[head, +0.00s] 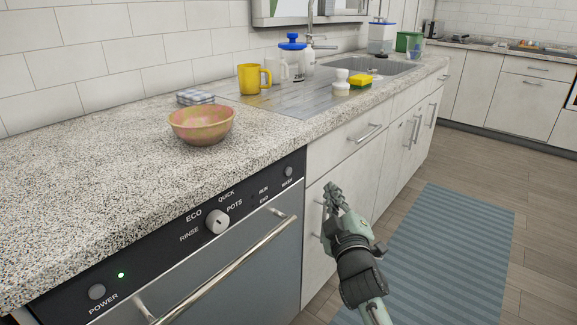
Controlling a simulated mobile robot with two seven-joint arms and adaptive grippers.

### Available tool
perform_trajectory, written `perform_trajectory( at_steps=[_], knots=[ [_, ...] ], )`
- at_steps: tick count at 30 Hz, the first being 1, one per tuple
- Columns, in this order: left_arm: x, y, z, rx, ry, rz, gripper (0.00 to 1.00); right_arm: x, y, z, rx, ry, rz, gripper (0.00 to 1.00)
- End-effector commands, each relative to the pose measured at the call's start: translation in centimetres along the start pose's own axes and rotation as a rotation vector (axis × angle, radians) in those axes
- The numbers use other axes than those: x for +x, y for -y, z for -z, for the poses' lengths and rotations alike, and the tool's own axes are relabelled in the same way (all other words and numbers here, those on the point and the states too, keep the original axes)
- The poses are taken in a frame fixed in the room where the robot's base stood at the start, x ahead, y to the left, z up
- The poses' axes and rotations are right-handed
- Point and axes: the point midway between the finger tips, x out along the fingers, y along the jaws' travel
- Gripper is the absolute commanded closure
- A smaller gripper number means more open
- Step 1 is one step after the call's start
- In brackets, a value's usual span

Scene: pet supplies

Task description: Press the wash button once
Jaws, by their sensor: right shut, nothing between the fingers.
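The wash button (288,171) is a small round grey knob at the right end of the black control panel (160,254) of a dishwasher (235,280). A label that seems to read WASH is below it. My right gripper (333,190) is shut and empty. It is in front of the pale cabinet, to the right of the wash button and a little lower in the picture, apart from the button. My left gripper is out of view.
The panel also has a dial (217,221), a power button (97,291) and a lit green light (121,275). The dishwasher handle (230,270) sticks out below. A bowl (201,124) stands on the counter above. A striped blue rug (440,255) lies on the floor.

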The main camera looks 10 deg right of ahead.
Motion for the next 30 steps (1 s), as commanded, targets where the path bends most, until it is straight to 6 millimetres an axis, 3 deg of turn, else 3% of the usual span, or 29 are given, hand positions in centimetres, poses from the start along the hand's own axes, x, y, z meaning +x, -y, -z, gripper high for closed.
perform_trajectory(
  at_steps=[15, 30],
  knots=[
    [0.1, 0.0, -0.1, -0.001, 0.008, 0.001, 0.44, 0.7, 0.5, 0.5, -0.001, -0.003, -0.002, 1.0],
    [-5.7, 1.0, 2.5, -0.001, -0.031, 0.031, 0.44, 5.2, 3.8, 3.8, 0.0, -0.003, -0.002, 1.0]
  ],
)
